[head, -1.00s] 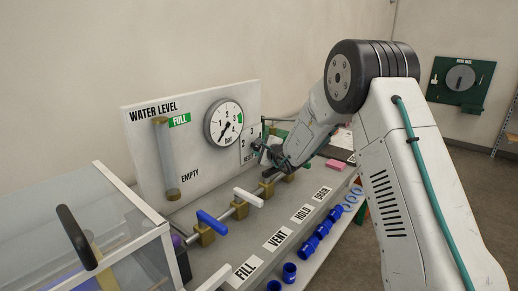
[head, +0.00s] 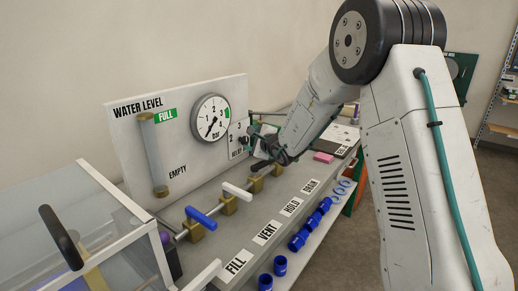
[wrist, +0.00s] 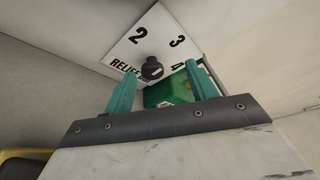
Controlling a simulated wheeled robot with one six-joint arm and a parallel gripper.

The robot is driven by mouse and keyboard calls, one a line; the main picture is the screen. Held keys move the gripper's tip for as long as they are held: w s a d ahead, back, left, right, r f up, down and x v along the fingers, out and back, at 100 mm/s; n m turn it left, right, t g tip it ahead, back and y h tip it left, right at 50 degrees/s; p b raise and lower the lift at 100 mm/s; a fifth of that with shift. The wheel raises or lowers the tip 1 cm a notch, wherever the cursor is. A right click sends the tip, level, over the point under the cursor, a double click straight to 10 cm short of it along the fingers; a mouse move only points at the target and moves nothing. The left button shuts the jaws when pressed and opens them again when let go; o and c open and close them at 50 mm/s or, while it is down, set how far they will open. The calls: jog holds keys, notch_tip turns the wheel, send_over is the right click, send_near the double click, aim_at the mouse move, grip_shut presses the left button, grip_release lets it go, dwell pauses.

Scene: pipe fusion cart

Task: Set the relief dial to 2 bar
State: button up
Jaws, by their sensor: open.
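The relief dial is a black knob (wrist: 152,68) on a white plate (wrist: 139,40) marked 2, 3 and 4 in the wrist view. My gripper (wrist: 160,75) is open, its two green fingers pointing toward the plate. The knob shows between the fingertips, but I cannot tell how near it is or which number it points to. In the head view the relief plate (head: 237,134) is at the right end of the panel, and my gripper (head: 256,140) is close in front of it, partly hiding it.
A white panel (head: 185,165) carries a pressure gauge (head: 211,118) and a water level tube (head: 155,150). Valves with a blue handle (head: 201,218) and a white handle (head: 236,191) stand below. A clear-sided box (head: 100,215) is at left; a pink block (head: 323,157) lies beyond my gripper.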

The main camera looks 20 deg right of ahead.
jog(key=s, duration=0.7)
jog(key=s+r, duration=0.1)
jog(key=s, duration=0.2)
jog(key=shift+s+a, duration=0.15)
jog(key=shift+s, duration=0.05)
